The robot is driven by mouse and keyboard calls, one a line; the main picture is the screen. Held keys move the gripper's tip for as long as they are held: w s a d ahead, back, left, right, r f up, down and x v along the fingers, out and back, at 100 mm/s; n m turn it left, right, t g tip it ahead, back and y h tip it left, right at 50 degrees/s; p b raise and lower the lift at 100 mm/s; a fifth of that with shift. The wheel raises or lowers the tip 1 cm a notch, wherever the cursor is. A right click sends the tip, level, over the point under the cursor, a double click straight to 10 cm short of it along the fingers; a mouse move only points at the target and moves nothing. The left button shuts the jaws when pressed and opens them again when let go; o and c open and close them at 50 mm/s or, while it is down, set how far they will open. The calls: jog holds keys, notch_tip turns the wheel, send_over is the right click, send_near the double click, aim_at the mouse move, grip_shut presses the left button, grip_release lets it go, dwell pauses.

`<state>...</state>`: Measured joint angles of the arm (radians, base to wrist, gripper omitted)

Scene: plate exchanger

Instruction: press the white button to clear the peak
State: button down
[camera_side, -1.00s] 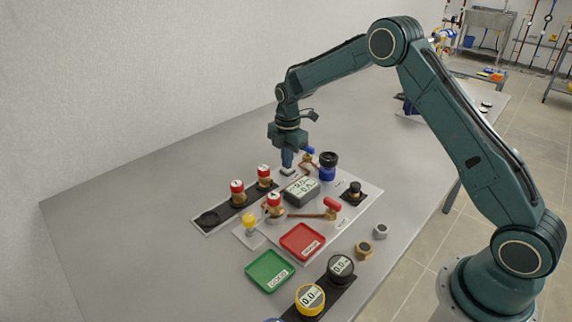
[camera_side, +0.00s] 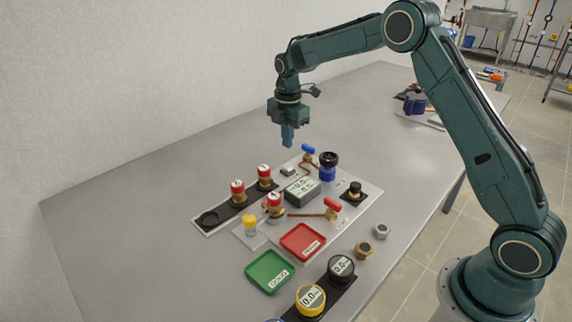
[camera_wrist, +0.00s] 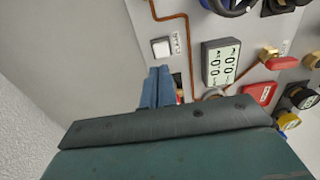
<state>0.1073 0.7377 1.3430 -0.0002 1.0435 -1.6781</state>
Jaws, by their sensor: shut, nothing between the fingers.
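The white button (camera_side: 289,170) is a small pale square on the grey panel, just behind the display box. It also shows in the wrist view (camera_wrist: 161,48), beyond my fingertips, with a small label beside it. The display box (camera_side: 301,189) has two readings; in the wrist view (camera_wrist: 220,62) both lines look like 0.0. My gripper (camera_side: 288,142) is shut and empty, pointing down. It hangs above the panel, over the button's area and clear of it. In the wrist view its blue fingers (camera_wrist: 156,88) are together, below the button in the picture.
Red-topped brass fittings (camera_side: 264,176) stand on a black strip at the left. A blue-handled valve (camera_side: 308,150) and a black-and-blue knob (camera_side: 328,165) stand close to the button. Red (camera_side: 303,241) and green (camera_side: 269,271) trays lie in front. The table at left is bare.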

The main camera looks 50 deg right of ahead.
notch_tip(320, 180, up, 7)
dwell(0.3)
jog(key=shift+f, duration=0.1)
dwell(0.5)
jog(key=s+a+r+m+t, duration=0.1)
jog(key=s+a+r+m, duration=0.1)
jog(key=s+r+m, duration=0.45)
jog(key=s+a+r+m+t, duration=0.25)
jog(key=s+r, duration=0.45)
jog(key=s, duration=0.5)
jog(key=s+f+m+t, duration=0.1)
jog(key=s+m, duration=0.3)
jog(key=s, duration=0.5)
jog(key=s+a+f+m+t, duration=0.1)
jog(key=s+f+m, duration=0.2)
jog(key=s, duration=0.7)
jog(key=shift+s+a+f+m, duration=0.15)
jog(key=shift+a+m, duration=0.1)
jog(key=shift+m, duration=0.75)
